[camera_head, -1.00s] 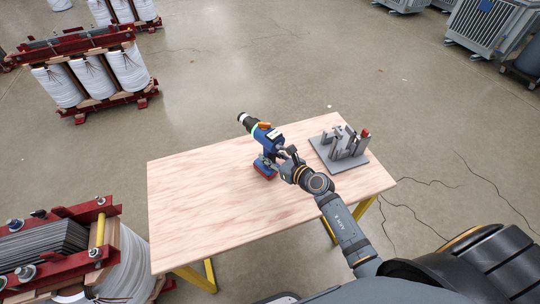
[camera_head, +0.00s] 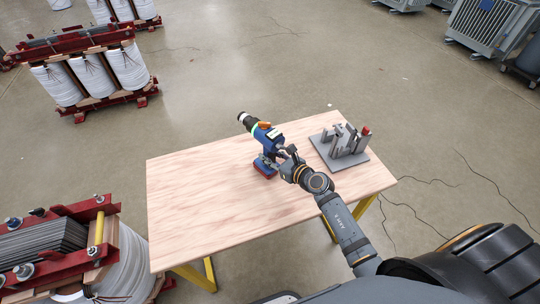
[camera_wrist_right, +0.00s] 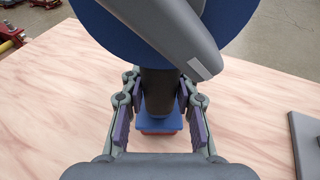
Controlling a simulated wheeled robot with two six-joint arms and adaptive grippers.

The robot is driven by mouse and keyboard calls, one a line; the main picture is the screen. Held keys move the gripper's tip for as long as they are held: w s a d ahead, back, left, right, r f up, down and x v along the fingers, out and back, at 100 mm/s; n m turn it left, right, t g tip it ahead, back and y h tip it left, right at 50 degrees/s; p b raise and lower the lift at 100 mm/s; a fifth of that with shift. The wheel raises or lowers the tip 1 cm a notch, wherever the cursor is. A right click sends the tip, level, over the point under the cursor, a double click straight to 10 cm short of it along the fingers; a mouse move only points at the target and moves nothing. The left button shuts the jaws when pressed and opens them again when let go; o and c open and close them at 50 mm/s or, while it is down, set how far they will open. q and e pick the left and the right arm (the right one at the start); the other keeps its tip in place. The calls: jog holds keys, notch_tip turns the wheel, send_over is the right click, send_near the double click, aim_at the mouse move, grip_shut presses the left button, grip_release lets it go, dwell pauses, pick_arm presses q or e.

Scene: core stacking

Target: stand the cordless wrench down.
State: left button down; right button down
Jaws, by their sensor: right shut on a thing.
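The cordless wrench (camera_head: 268,136) is blue and black with a red-edged battery base. It is upright over the wooden table (camera_head: 200,205), with its black nose pointing to the upper left. My right gripper (camera_head: 284,156) is shut on its handle. In the right wrist view, the right gripper's fingers (camera_wrist_right: 160,112) close on both sides of the dark handle (camera_wrist_right: 158,90), above the blue and red base (camera_wrist_right: 159,127). The base is at or very near the tabletop; I cannot tell whether it touches. My left gripper is not in view.
A grey fixture plate (camera_head: 345,162) with upright grey blocks and a red part stands to the right of the wrench. The table's left half is bare. Red-framed coil units (camera_head: 85,75) stand on the floor at the left.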

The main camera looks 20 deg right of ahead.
jog(key=c, duration=1)
grip_release()
jog(key=shift+r, duration=0.1)
jog(key=shift+c, duration=0.2)
jog(key=shift+o, duration=0.5)
jog(key=shift+s+f, duration=0.1)
jog(key=shift+f, duration=0.15)
jog(key=v, duration=1.2)
jog(key=shift+r, duration=0.15)
